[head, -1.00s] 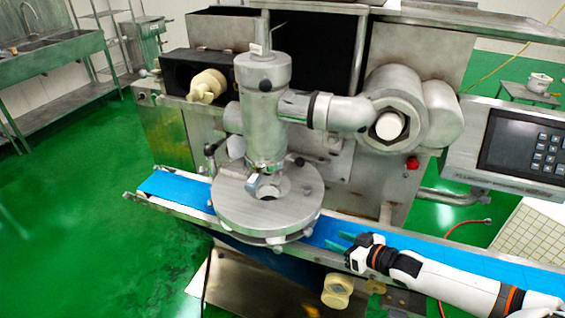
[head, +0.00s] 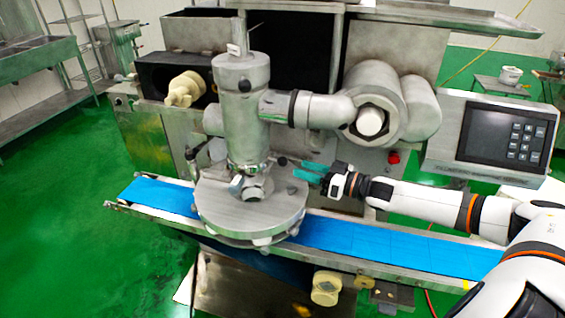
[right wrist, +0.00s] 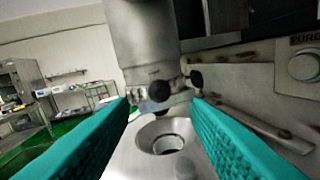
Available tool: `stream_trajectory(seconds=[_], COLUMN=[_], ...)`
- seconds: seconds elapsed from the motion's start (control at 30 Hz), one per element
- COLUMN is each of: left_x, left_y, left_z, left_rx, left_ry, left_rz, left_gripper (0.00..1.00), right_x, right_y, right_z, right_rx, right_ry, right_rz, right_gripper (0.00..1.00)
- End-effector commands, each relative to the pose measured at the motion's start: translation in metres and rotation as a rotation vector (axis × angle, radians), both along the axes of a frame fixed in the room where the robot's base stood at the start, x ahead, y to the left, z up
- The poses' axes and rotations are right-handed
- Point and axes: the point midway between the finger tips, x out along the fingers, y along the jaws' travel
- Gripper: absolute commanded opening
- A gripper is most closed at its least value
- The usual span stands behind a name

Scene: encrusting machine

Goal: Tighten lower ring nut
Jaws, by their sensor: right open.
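The lower ring nut (head: 248,168) is at the bottom of the upright steel cylinder (head: 245,120), just above the round disc (head: 225,206). In the right wrist view the nut (right wrist: 143,92) shows with dark round knobs on short stems. My right gripper (head: 312,172) is to the right of the nut, at about its height in the head view. Its teal fingers are open and empty. In the right wrist view the fingers (right wrist: 161,104) point toward the nut and the knobs, with the nearest knob (right wrist: 159,90) between the tips. My left gripper is not in view.
The blue conveyor belt (head: 345,238) runs under the disc. A horizontal pipe (head: 315,110) joins the cylinder above my right gripper. The control panel (head: 500,135) stands at the right. A dark lever (head: 192,155) is left of the cylinder.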

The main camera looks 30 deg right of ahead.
Motion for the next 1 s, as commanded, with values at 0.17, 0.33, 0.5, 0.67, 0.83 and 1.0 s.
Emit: stream_trajectory(seconds=[0.17,0.33,0.5,0.67,0.83,1.0], left_x=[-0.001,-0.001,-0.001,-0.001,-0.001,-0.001], left_y=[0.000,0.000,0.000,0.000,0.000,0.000], left_z=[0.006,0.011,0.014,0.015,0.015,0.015], left_rx=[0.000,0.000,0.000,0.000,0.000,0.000], left_ry=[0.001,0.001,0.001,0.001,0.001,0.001], left_rz=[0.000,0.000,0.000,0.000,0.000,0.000], left_gripper=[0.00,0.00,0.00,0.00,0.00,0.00], right_x=[0.023,0.043,0.058,0.064,0.064,0.064], right_y=[0.013,0.025,0.033,0.036,0.037,0.037], right_z=[0.004,0.004,0.002,0.001,0.000,0.000], right_rx=[0.002,0.000,0.000,-0.002,-0.002,-0.002], right_ry=[-0.006,-0.005,-0.002,-0.001,0.000,0.000], right_rz=[0.000,0.001,0.001,0.001,0.001,0.001], right_gripper=[0.43,0.43,0.43,0.43,0.43,0.30])
